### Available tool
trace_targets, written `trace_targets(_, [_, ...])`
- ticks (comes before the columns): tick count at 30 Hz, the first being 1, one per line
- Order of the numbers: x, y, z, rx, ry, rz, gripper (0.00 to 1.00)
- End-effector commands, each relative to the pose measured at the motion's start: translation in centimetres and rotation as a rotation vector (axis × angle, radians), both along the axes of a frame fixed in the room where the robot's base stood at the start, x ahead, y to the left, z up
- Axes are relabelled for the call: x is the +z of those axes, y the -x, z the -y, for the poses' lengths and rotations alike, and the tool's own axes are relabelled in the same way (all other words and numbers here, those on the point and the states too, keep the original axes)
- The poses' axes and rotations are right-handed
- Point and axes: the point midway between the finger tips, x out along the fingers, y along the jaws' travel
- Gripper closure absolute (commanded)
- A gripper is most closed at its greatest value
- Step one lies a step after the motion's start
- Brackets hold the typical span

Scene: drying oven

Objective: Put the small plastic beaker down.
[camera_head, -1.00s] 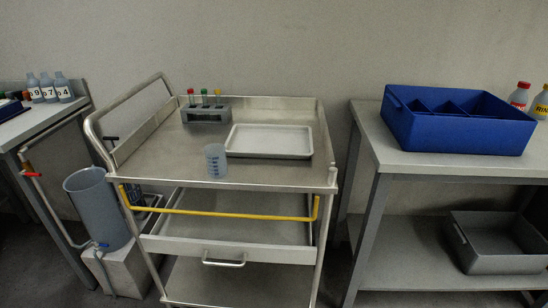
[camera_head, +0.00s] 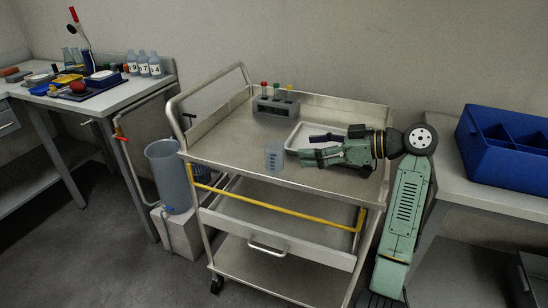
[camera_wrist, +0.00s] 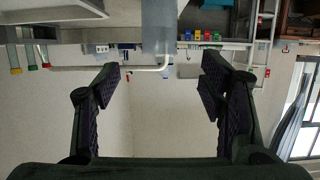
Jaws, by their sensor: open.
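The small plastic beaker (camera_head: 275,156), translucent with dark blue marks, stands upright on the top shelf of the metal trolley (camera_head: 222,134), near its front edge. My gripper (camera_head: 309,149) is to the right of the beaker, low over the shelf and pointing at it. Its fingers are open and empty, with a small gap to the beaker. In the wrist view the picture is upside down. The beaker (camera_wrist: 158,28) shows at the top middle, ahead of the parted fingertips (camera_wrist: 161,74) and not between them.
A shallow white tray (camera_head: 294,139) lies behind my gripper, partly hidden by it. A rack (camera_head: 275,108) of capped tubes stands at the shelf's back. A blue divided box (camera_head: 500,150) sits on the right table. The shelf left of the beaker is clear.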

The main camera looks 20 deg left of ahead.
Motion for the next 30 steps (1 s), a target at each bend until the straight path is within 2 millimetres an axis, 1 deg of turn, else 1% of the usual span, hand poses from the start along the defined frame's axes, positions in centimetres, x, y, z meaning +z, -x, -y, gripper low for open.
trace_targets(2, [-0.4, 0.1, -0.7, 0.008, 0.002, 0.002, 0.36])
trace_targets(9, [-1.5, -0.1, -4.3, 0.005, 0.002, 0.000, 0.36])
trace_targets(17, [-1.8, -0.2, -6.4, 0.004, 0.002, 0.001, 0.36])
trace_targets(24, [-2.8, -0.4, -9.9, 0.004, 0.002, 0.000, 0.36])
trace_targets(27, [-2.8, -0.5, -10.3, 0.001, 0.001, 0.000, 0.36])
trace_targets(30, [-2.8, -0.5, -10.3, 0.001, 0.001, 0.000, 0.36])
